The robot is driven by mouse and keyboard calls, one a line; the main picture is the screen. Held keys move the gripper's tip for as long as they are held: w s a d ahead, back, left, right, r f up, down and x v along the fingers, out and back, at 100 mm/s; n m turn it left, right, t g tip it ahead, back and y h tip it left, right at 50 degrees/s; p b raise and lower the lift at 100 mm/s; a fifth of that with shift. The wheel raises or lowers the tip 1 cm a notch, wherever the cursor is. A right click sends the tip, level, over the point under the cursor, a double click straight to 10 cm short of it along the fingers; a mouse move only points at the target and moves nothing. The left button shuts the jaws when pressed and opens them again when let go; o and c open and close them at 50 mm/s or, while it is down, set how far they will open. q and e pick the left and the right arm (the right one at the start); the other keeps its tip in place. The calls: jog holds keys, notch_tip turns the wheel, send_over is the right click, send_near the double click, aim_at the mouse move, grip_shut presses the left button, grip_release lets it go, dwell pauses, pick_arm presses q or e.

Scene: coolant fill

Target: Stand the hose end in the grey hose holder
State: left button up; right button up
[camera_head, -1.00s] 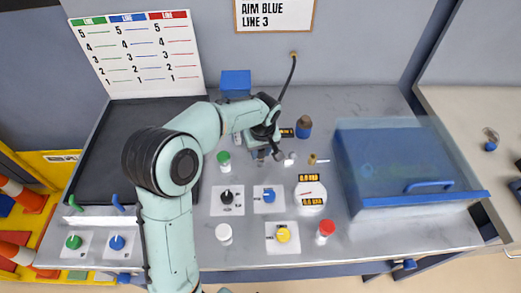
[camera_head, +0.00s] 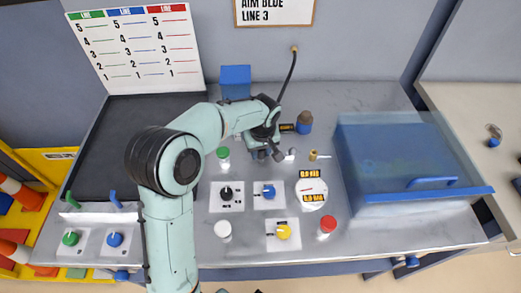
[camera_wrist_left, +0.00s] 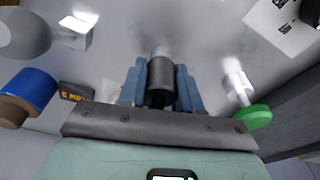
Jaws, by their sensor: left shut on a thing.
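My left gripper (camera_head: 264,154) is low over the middle of the grey worktop, its fingers closed. In the left wrist view its blue fingers (camera_wrist_left: 161,88) are shut on the hose end (camera_wrist_left: 160,76), a dark cylinder with a pale metal collar. The black hose (camera_head: 289,76) runs from a brass wall fitting down behind my left wrist. I cannot make out the grey hose holder with certainty; my arm hides part of the bench. I cannot tell whether the hose end touches anything below.
A blue-lidded bin (camera_head: 400,165) fills the right.

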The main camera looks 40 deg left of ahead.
pick_arm(q)
jog(key=shift+f, duration=0.25)
jog(key=o, duration=0.9)
jog(key=r, duration=0.4)
jog(key=d+r, duration=0.1)
jog(key=r, duration=0.3)
jog(key=s+r+p, duration=0.1)
jog(key=r, duration=0.4)
jog(key=shift+s+d+r, duration=0.1)
jog(key=shift+d, duration=0.2)
